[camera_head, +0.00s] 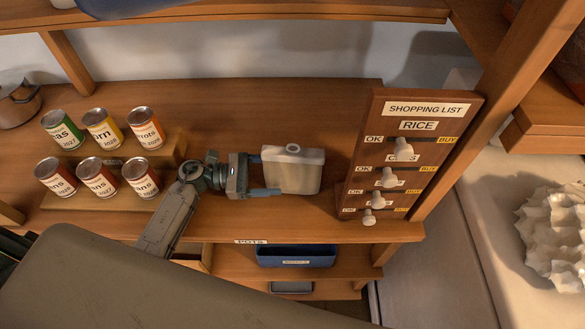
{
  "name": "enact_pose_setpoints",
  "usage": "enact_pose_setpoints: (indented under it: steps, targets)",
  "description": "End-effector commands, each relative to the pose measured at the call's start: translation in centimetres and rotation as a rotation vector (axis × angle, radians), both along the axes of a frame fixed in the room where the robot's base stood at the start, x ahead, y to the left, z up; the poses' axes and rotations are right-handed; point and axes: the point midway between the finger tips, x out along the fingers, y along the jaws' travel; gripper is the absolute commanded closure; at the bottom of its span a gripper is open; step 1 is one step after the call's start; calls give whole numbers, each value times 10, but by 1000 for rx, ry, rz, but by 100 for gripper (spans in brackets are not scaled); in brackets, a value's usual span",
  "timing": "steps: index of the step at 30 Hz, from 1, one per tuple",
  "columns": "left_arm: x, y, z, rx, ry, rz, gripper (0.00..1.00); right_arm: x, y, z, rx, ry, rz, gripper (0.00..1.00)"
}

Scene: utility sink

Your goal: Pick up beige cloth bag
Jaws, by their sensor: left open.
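A beige, boxy, slightly rounded thing with a small round pale piece on top (292,170) stands upright on the wooden shelf (230,100), left of the shopping list board. It is the only thing here that could be the beige cloth bag, though it looks more like a canister. My left gripper (264,174) comes in from the left and is open. One finger is at the thing's far left edge, the other low along its near side. Whether the fingers touch it, I cannot tell. My right gripper is not in view.
Several cans (102,128) stand on a stepped wooden riser (165,155) at the left. A shopping list board (412,150) with sliding knobs stands close at the right. A blue bin (296,256) is on the shelf below. A crumpled white thing (555,235) lies far right.

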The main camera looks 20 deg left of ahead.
Motion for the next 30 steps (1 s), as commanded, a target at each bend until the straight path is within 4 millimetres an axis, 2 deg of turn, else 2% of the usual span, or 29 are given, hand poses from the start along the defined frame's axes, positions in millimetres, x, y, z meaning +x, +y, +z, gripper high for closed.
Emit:
enact_pose_setpoints:
  steps: [1,7,16,17,24,26,30]
  targets:
    - [3,-9,7,-5,0,0,27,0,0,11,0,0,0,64]
    - [10,-31,4,-3,0,1,27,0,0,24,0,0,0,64]
    - [11,-35,0,1,0,-1,27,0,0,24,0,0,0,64]
    - [11,-35,0,1,0,-1,31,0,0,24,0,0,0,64]
    - [11,-35,1,0,0,-1,78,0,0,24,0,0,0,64]
    - [11,-35,1,0,0,-1,82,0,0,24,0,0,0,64]
    - [11,-35,1,0,0,-1,82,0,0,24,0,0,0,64]
